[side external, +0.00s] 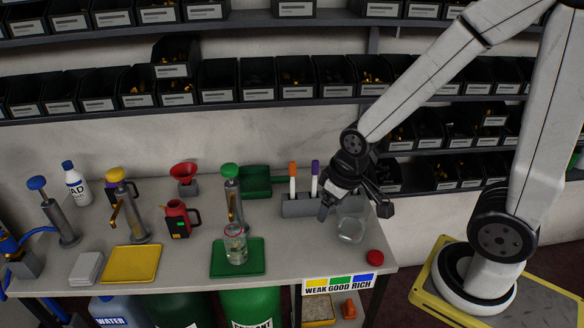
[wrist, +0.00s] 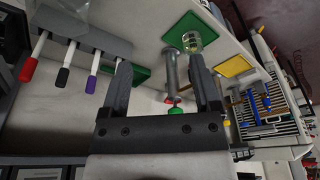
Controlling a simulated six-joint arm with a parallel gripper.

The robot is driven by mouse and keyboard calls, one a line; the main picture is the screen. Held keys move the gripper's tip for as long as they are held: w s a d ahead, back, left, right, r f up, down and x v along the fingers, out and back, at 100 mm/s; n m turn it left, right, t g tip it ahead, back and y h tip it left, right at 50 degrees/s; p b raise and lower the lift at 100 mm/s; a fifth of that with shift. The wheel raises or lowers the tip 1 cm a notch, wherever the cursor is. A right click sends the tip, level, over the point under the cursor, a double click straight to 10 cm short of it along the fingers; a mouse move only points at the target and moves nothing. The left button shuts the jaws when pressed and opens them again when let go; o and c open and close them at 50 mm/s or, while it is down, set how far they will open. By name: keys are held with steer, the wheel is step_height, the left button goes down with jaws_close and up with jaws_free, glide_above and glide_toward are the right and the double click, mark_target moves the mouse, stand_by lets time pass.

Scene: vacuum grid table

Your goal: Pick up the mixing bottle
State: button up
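A clear, wide glass vessel (side external: 352,226) stands on the table at the right, just below my gripper (side external: 356,207). A smaller clear jar (side external: 236,246) with a reddish rim stands on the green tray (side external: 221,271); it also shows in the wrist view (wrist: 192,42). I cannot tell for certain which is the mixing bottle. My gripper is open, its two fingers spread apart and empty in the wrist view (wrist: 160,68). In the side view the fingers overlap the upper part of the wide vessel; contact is unclear.
A red cap (side external: 375,257) lies right of the wide vessel. A grey marker holder (side external: 300,208) stands close on the left. A green-topped pump (side external: 230,190) stands behind the jar. Further left are a yellow tray (side external: 130,264) and a red-and-black jug (side external: 177,219). Bin shelves line the wall.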

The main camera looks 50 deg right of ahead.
steer(key=shift+o, duration=0.6)
steer(key=shift+r, duration=0.1)
